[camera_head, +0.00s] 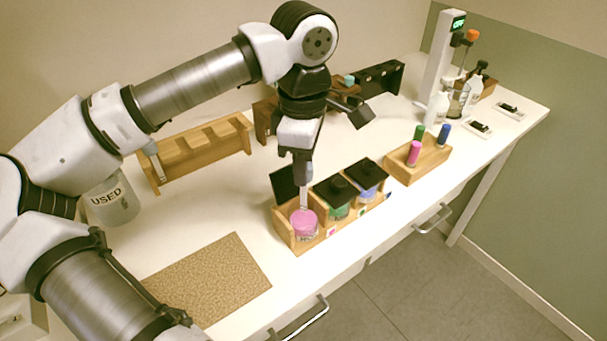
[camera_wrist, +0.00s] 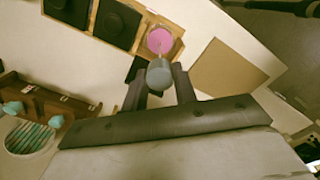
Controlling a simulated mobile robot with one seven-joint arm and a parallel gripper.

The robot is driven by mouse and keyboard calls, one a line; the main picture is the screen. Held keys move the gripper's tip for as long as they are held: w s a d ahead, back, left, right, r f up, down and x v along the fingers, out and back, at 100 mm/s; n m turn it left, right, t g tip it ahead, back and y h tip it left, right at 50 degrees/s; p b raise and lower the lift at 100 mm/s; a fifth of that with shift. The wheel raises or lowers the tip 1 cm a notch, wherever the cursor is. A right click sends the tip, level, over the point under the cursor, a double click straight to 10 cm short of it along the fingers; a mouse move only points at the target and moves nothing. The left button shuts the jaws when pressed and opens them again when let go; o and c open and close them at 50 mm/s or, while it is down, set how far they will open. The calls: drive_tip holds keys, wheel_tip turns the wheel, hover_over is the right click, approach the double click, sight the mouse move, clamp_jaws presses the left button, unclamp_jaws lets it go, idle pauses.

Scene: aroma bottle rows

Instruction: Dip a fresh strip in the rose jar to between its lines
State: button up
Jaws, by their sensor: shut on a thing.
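The rose jar (camera_head: 303,222) holds pink liquid and stands open in the near-left slot of a wooden rack (camera_head: 283,228). Its pink top also shows in the wrist view (camera_wrist: 160,40). A dark square lid (camera_head: 285,184) stands raised behind it. My gripper (camera_head: 303,160) is above the jar, shut on the grey grip of a strip (camera_head: 304,197); the grey grip shows between the fingers in the wrist view (camera_wrist: 159,75). The pale strip points down to the pink jar. Its lower end and lines cannot be made out, nor can how deep it reaches.
Two black-lidded jars, green (camera_head: 338,195) and blue (camera_head: 368,178), stand beside the rose jar. A cork mat (camera_head: 210,280) lies in front. A wooden block (camera_head: 420,160) with coloured caps stands right.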

drive_tip(key=shift+f+b, duration=1.6)
drive_tip(key=shift+b, duration=0.1)
idle(1.4)
drive_tip(key=shift+r, duration=0.1)
idle(0.7)
drive_tip(key=shift+r+p, duration=1.85)
drive_tip(key=shift+r, duration=1)
